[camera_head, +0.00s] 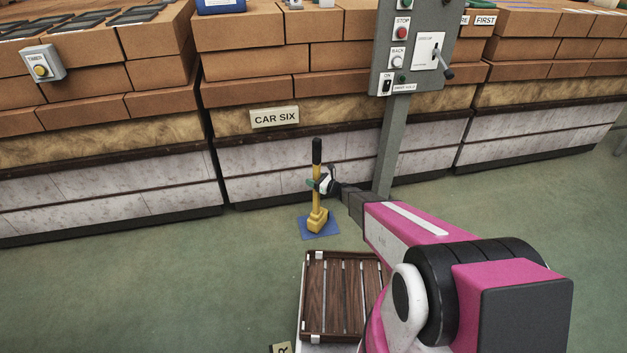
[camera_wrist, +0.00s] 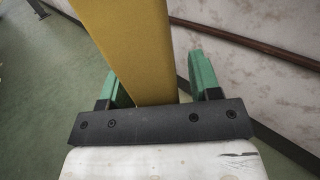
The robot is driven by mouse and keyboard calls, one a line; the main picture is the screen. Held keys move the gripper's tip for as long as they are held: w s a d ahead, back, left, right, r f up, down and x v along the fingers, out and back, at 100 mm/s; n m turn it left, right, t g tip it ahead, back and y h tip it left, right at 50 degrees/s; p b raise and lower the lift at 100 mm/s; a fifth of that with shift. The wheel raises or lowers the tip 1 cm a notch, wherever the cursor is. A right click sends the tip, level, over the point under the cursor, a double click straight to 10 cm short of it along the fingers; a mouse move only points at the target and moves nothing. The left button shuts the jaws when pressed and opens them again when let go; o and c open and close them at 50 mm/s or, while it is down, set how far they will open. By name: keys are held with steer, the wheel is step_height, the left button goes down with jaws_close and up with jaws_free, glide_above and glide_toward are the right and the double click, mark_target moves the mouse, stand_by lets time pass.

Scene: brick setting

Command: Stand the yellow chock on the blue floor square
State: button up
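The yellow chock (camera_head: 317,220) has a wedge-like foot and a tall yellow handle with a black grip on top. It stands upright on the blue floor square (camera_head: 333,231), with blue showing around its foot. My gripper (camera_head: 317,184) is at the middle of the handle. In the wrist view, the yellow handle (camera_wrist: 135,45) rises between my green fingers (camera_wrist: 160,85). The left finger is close against the handle; a gap shows between the handle and the right finger, so the gripper is open around it. The lower handle and foot are hidden in the wrist view.
A slatted wooden tray (camera_head: 343,296) is on the near side of the square, partly behind my arm. A grey control post (camera_head: 391,150) stands to the right. Brick-stacked cars, one labelled CAR SIX (camera_head: 274,117), line the back. Green floor (camera_head: 150,275) is clear at left.

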steer(key=shift+r, duration=0.2)
steer(key=v, duration=1.2)
steer(key=s+r+n+g+h, duration=0.5)
steer(key=s+r+n+g, duration=0.4)
steer(key=s+n, duration=0.4)
steer(key=s+d+r+n+h, duration=1)
steer(key=s+d+r, duration=0.3)
steer(key=s+d, duration=0.1)
steer(key=shift+n+h, duration=0.4)
